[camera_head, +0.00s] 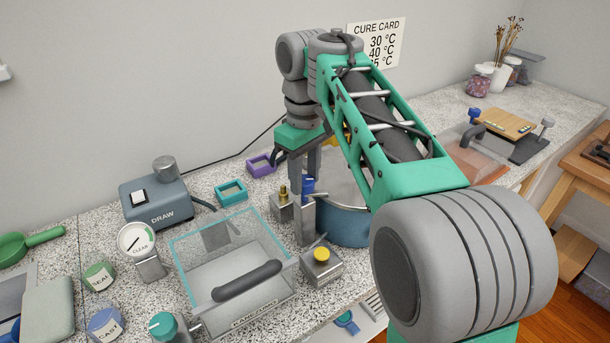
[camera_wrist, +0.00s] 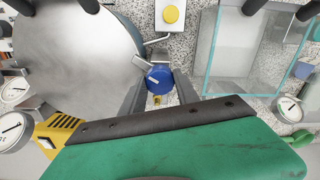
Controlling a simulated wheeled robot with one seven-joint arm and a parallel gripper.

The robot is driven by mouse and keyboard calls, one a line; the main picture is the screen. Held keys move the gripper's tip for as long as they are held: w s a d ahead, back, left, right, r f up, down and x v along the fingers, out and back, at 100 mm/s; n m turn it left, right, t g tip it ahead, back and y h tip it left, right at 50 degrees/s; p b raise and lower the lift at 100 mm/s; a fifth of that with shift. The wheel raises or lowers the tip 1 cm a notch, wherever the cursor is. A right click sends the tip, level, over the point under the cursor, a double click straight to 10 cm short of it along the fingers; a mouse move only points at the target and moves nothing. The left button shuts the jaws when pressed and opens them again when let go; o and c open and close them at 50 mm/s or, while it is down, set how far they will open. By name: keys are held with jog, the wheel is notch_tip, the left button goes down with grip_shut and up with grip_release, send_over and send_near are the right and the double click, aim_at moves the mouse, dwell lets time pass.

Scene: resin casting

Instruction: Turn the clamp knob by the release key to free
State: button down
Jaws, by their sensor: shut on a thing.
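A blue clamp knob (camera_wrist: 158,78) with a pale pointer line sits between the two grey fingers of my gripper (camera_wrist: 160,88) in the wrist view. In the head view the knob (camera_head: 308,185) shows as a small blue patch by the fingertips of my gripper (camera_head: 304,176), partly covered by them. My gripper points down and is shut on the knob. The knob tops a grey metal post (camera_head: 304,222). A grey block with a yellow button (camera_head: 321,254), perhaps the release key, stands nearby; the button also shows in the wrist view (camera_wrist: 171,14). Any mark for free is not readable.
A glass chamber (camera_head: 190,272) with a dark handle stands left of the knob. A blue pot (camera_head: 345,226) with a metal lid is close on the right. A brass-topped fitting (camera_head: 283,196) is beside the post. A gauge (camera_head: 136,240) and a DRAW unit (camera_head: 157,203) stand farther left.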

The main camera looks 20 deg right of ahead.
aim_at(305, 179)
jog(key=m, duration=1.1)
jog(key=shift+m, duration=0.4)
dwell(0.3)
jog(key=c, duration=0.9)
grip_release()
notch_tip(305, 179, up, 8)
jog(key=p, duration=0.7)
jog(key=shift+p, duration=0.3)
jog(key=shift+f, duration=0.1)
